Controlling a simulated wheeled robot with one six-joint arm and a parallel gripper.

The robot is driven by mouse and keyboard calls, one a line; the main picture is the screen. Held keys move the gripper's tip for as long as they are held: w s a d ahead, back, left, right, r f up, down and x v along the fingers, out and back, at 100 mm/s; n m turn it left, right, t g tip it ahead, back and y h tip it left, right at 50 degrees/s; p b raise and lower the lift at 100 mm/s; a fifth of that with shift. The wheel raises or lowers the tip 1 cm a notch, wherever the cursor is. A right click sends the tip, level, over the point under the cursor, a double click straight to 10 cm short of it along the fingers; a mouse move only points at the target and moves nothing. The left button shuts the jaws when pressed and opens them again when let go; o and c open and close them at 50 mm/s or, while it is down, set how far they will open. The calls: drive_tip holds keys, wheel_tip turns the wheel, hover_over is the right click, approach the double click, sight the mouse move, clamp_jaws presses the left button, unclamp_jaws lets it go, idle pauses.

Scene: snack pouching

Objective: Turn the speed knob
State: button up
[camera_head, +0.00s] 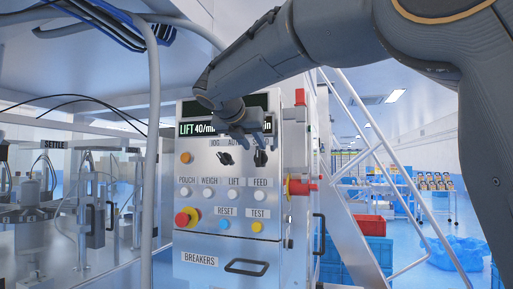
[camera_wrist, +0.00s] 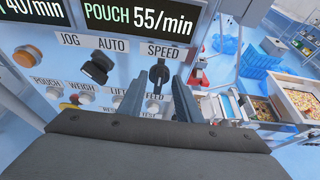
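The speed knob (camera_wrist: 158,74) is a black knob under the SPEED label on the grey control panel (camera_head: 212,240). In the head view the knob (camera_head: 260,157) shows just below my fingertips, and its label is mostly covered. My gripper (camera_wrist: 159,88) is open, with one finger to the left and one to the right of the knob in the wrist view. I see gaps between the fingers and the knob. I cannot tell how close the tips are to the panel.
The black JOG/AUTO selector (camera_wrist: 97,68) sits left of the knob. Below are white buttons and a red emergency stop (camera_head: 182,219) on yellow. A red-handled switch (camera_head: 301,186) sticks out at the panel's right side. Trays of snacks (camera_wrist: 292,87) stand at the right.

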sight(259, 158)
drive_tip(key=shift+x, duration=1.75)
clamp_jaws()
drive_tip(key=shift+d+f, duration=0.1)
